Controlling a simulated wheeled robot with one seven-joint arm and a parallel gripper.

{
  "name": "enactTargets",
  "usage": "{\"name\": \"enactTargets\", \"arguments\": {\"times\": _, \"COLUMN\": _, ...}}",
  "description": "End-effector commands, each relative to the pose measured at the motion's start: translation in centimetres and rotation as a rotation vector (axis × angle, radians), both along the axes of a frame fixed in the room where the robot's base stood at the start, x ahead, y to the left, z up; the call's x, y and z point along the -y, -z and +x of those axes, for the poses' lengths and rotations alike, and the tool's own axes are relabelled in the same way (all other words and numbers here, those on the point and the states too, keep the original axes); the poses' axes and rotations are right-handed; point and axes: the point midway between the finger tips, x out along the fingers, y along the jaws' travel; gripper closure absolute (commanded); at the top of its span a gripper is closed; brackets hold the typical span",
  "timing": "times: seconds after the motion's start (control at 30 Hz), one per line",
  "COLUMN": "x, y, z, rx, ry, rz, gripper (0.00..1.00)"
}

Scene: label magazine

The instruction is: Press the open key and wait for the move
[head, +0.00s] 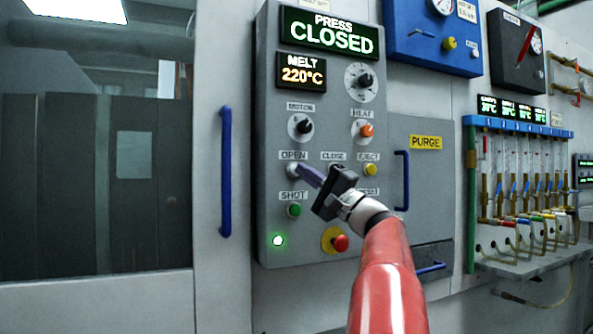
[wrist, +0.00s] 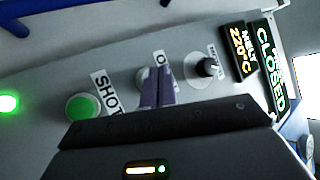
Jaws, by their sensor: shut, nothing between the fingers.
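The grey control panel (head: 268,120) carries a display (head: 330,38) reading PRESS CLOSED. The OPEN key (head: 292,170) is a pale round button below the OPEN label (head: 293,155). My gripper (head: 298,168) is shut and empty, with its purple fingers pointing at the OPEN key. The fingertips are at the key or just in front of it; I cannot tell whether they touch. In the wrist view, the shut fingers (wrist: 158,80) cover most of the key and part of its label. The CLOSE key is mostly hidden behind my gripper.
The green SHOT button (head: 294,210) is below the OPEN key, and the yellow EJECT button (head: 370,169) is to the right. A red emergency button (head: 340,243) sits lower down. A blue door handle (head: 225,172) stands left of the panel. A green lamp (head: 278,240) is lit.

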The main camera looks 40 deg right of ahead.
Motion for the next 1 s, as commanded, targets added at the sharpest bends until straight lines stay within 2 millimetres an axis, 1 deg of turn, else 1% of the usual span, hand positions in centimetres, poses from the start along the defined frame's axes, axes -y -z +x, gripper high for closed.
{"name": "enactTargets", "arguments": {"times": 0.13, "x": 0.09, "y": -0.05, "z": 0.48, "rx": 0.000, "ry": -0.001, "rz": -0.001, "gripper": 1.00}}
{"name": "enactTargets", "arguments": {"times": 0.53, "x": 0.12, "y": -0.02, "z": 0.55, "rx": 0.000, "ry": 0.000, "rz": 0.000, "gripper": 1.00}}
{"name": "enactTargets", "arguments": {"times": 1.0, "x": 0.25, "y": -0.02, "z": 1.09, "rx": 0.000, "ry": -0.001, "rz": 0.001, "gripper": 1.00}}
